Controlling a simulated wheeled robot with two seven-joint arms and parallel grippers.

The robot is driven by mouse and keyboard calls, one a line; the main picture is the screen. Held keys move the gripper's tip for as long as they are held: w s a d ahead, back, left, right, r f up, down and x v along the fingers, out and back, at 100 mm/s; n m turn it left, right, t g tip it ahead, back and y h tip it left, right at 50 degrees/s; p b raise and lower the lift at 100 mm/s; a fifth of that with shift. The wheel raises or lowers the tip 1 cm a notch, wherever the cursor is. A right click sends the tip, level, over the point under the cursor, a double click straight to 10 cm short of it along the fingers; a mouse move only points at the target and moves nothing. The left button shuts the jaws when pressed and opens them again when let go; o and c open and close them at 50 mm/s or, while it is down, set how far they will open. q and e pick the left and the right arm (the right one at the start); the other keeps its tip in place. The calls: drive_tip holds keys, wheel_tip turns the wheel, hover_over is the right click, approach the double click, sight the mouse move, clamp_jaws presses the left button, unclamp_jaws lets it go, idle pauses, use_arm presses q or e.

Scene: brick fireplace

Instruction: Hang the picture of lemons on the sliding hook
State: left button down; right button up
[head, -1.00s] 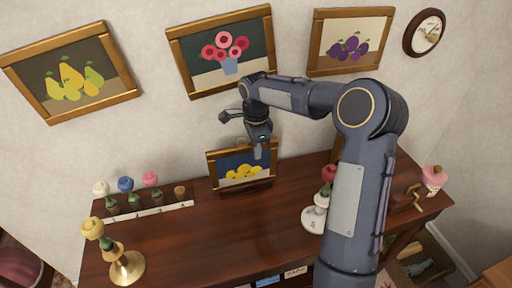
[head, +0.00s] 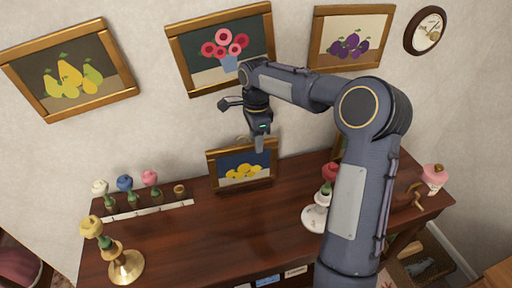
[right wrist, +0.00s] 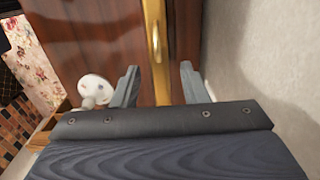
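The picture of lemons (head: 243,171), yellow fruit on dark blue in a gold-brown frame, stands on the wooden cabinet top close to the wall. A small loop (head: 242,139) shows above its top edge. My right gripper (head: 259,144) points down just above the frame's upper right part. In the right wrist view my right gripper (right wrist: 159,78) has its fingers apart, with the gold frame's top edge (right wrist: 155,65) and the loop (right wrist: 156,40) in line with the gap. Contact is not visible. I cannot make out the sliding hook. My left gripper is out of view.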

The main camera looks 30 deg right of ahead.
wheel_tip(320, 180, up, 5)
drive_tip(key=shift+s+f, duration=0.1)
drive_tip(key=shift+f, duration=0.1)
drive_tip(key=s+a+r+n+t+y, duration=0.1)
drive_tip(key=s+a+r+n, duration=0.15)
drive_tip(key=s+n, duration=0.4)
drive_tip(key=s+a+r+n+t, duration=0.1)
drive_tip(key=s+a+n+t, duration=0.2)
drive_tip(key=s, duration=0.6)
drive_tip(key=s+a+f+n+y, duration=0.1)
drive_tip(key=s+a+f+n, duration=0.2)
drive_tip(key=s+n, duration=0.2)
drive_tip(key=s+a+f+n+t+y, duration=0.1)
drive_tip(key=s+a+f+n, duration=0.2)
drive_tip(key=s, duration=0.5)
drive_tip(key=shift+s+f+n+t+y, duration=0.2)
drive_tip(key=shift+f+n+t+y, duration=0.15)
drive_tip(key=shift+n, duration=0.5)
drive_tip(key=shift+r, duration=0.1)
